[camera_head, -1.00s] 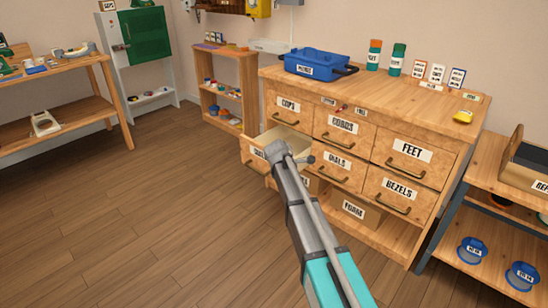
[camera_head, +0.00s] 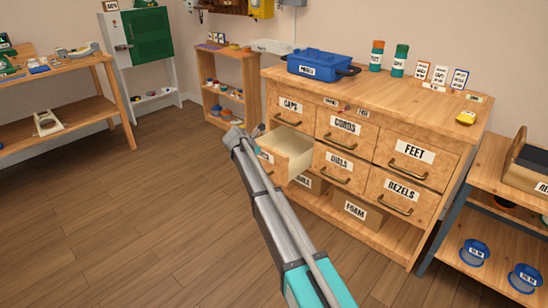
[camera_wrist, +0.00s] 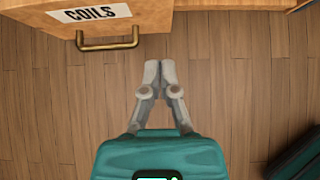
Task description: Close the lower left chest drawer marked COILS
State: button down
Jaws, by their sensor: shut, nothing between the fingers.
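The lower left drawer marked COILS (camera_wrist: 91,14) stands pulled out of the wooden chest (camera_head: 375,100). Its pale empty-looking interior (camera_head: 285,146) shows in the head view, while my arm covers much of its front. In the wrist view, its front has a brass bar handle (camera_wrist: 108,43) below the label. My gripper (camera_wrist: 160,68) is shut and empty. Its fingertips appear just right of the handle, near the right end of the drawer front, with a visible gap between them and the handle. The fingertips are hidden in the head view.
The other chest drawers, such as CAPS (camera_head: 290,106) and DIALS (camera_head: 340,165), look shut. A blue toolbox (camera_head: 318,65) sits on top. A low shelf (camera_head: 225,95) stands behind left, and a side bench (camera_head: 490,200) at right. The floor left is clear.

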aim_at(282, 158)
jog(key=shift+f, duration=0.1)
jog(key=b+x, duration=0.2)
jog(key=x, duration=0.1)
jog(key=b+x, duration=0.2)
jog(key=x, duration=0.2)
jog(key=w+r+b+x, duration=0.1)
jog(key=b+x, duration=0.2)
jog(key=x, duration=0.1)
jog(key=shift+w+d, duration=0.15)
jog(key=shift+d, duration=0.3)
jog(key=shift+w+d, duration=0.55)
jog(key=shift+w, duration=0.15)
